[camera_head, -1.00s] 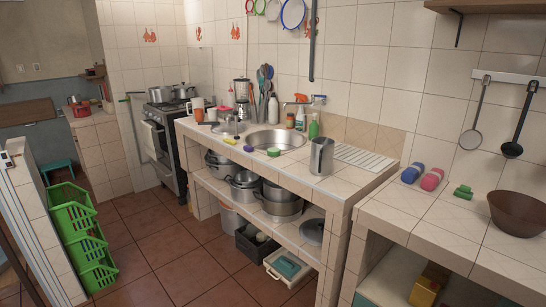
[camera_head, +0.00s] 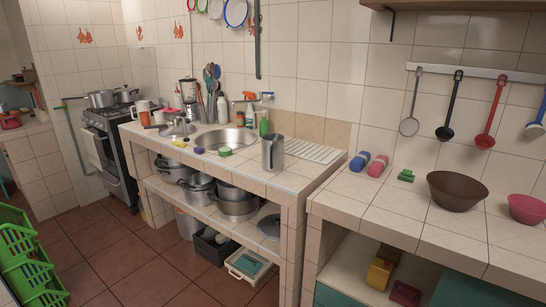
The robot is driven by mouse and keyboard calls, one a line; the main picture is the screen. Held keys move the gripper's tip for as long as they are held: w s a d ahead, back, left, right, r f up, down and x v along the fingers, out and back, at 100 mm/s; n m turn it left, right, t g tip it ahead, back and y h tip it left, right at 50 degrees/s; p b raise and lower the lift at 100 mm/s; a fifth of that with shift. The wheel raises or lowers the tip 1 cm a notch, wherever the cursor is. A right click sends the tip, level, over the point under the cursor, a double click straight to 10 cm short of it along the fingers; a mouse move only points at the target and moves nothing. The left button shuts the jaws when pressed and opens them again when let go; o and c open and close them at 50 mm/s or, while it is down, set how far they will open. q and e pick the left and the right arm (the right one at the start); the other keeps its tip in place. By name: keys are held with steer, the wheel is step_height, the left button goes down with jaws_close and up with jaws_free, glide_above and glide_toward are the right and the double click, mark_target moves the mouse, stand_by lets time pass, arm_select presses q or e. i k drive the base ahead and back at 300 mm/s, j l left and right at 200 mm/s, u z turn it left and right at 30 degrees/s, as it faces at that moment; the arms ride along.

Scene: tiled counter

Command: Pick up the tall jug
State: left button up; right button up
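The tall jug (camera_head: 273,152) is a grey metal pitcher with a handle on its right side. It stands upright near the front edge of the tiled sink counter (camera_head: 262,179), just right of the round sink. Nothing touches it. Neither of my grippers is in the head view.
Right of the sink (camera_head: 226,138) is a ribbed drainboard (camera_head: 304,149). A green sponge (camera_head: 225,152) lies left of the jug. A second counter (camera_head: 372,205) holds blue and pink rolls, a brown bowl (camera_head: 457,190) and a pink bowl (camera_head: 527,209). Green crates (camera_head: 25,262) stand at left; floor (camera_head: 140,265) is clear.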

mark_target(272, 143)
steer(key=i+l+z, duration=0.3)
steer(key=i+l, duration=0.5)
steer(key=l, duration=0.1)
